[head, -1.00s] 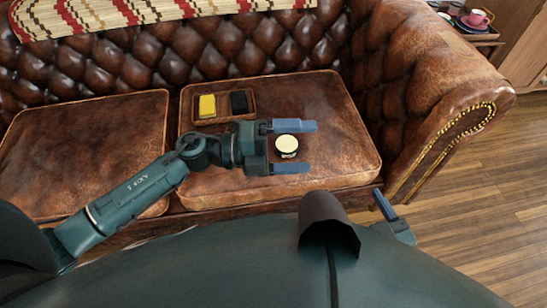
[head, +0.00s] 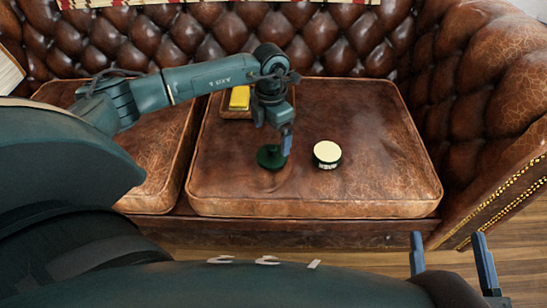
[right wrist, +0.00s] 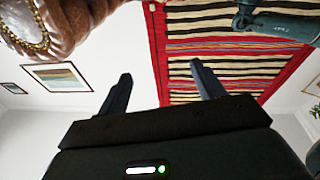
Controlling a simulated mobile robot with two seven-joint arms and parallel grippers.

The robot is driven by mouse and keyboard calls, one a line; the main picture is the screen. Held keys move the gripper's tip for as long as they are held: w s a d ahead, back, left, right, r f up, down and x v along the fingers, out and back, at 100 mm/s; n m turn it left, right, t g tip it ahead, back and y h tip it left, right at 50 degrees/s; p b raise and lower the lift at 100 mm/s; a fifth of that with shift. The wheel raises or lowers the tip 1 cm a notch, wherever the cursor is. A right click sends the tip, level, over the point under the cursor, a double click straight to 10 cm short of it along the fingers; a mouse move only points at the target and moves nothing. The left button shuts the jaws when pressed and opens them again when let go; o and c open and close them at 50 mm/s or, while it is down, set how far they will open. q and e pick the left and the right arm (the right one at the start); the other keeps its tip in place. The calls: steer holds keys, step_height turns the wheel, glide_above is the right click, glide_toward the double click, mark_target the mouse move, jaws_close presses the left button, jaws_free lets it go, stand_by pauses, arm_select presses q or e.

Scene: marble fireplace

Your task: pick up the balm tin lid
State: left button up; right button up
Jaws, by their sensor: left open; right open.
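The balm tin lid (head: 270,160) looks like a dark green round piece on the right-hand seat cushion. The open tin with a cream-coloured top (head: 327,152) sits to its right. My left gripper (head: 284,142) points down at the lid, its blue fingertip over or beside the lid's right edge. It is open; whether it touches the lid I cannot tell, and one finger is hidden. My right gripper (head: 448,258) is open and empty low at the right, away from the sofa seat. In the right wrist view its fingers (right wrist: 160,85) stand apart with nothing between them.
A brown tray (head: 228,113) with a yellow block (head: 239,97) lies behind my left arm, which partly hides it. The cushion (head: 380,150) is bare to the right of the tin. The sofa's armrest (head: 500,150) rises at the right and its tufted back behind.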

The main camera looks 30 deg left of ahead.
mark_target(272, 147)
arm_select(q)
steer(key=shift+f, duration=0.8)
step_height(272, 147, down, 5)
steer(key=b, duration=0.3)
steer(key=shift+w, duration=0.15)
steer(key=shift+a+f, duration=0.1)
steer(key=shift+f, duration=0.05)
steer(key=c, duration=0.9)
arm_select(e)
steer(key=shift+a+f, duration=0.2)
steer(key=shift+a, duration=0.1)
arm_select(q)
steer(key=shift+c, duration=0.2)
